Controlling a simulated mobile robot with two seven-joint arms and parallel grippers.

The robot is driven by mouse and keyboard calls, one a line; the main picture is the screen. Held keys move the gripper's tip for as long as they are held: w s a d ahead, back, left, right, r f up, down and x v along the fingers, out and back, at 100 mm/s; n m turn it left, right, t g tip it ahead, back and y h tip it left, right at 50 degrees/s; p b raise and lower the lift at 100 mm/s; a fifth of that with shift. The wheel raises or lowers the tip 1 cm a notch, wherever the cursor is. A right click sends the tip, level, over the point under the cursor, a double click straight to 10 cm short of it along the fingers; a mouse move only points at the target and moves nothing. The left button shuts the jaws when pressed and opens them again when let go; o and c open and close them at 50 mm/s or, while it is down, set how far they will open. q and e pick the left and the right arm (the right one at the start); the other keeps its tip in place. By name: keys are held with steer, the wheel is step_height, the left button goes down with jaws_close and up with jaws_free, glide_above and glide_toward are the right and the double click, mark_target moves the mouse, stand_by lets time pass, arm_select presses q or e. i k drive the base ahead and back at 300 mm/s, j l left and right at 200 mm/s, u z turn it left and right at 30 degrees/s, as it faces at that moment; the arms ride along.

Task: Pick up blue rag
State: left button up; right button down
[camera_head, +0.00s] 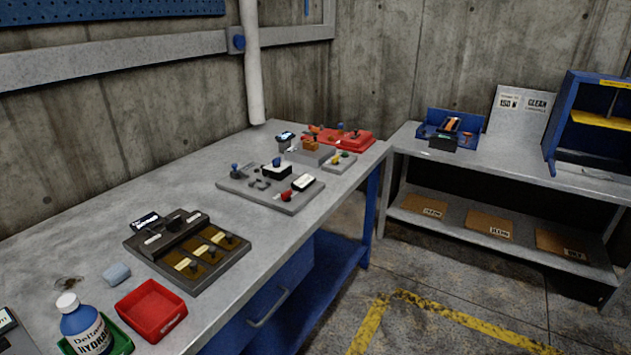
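The blue rag (116,273) is a small, light blue folded pad. It lies flat on the grey workbench (190,180) at the lower left. It sits behind and left of a red tray (151,310) and behind a blue-and-white bottle (84,325). A dark brown stain or small tangle (69,283) is on the bench just left of the rag. Nothing covers the rag. Neither of my grippers shows in the head view.
The bottle stands in a green tray (121,342). A dark fixture (188,250) with several slots lies right of the rag. A grey control plate (270,187) and red tool tray (343,137) are farther back. A second bench (480,160) stands at right; the floor between is clear.

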mark_target(116, 274)
steer(key=u, duration=1.25)
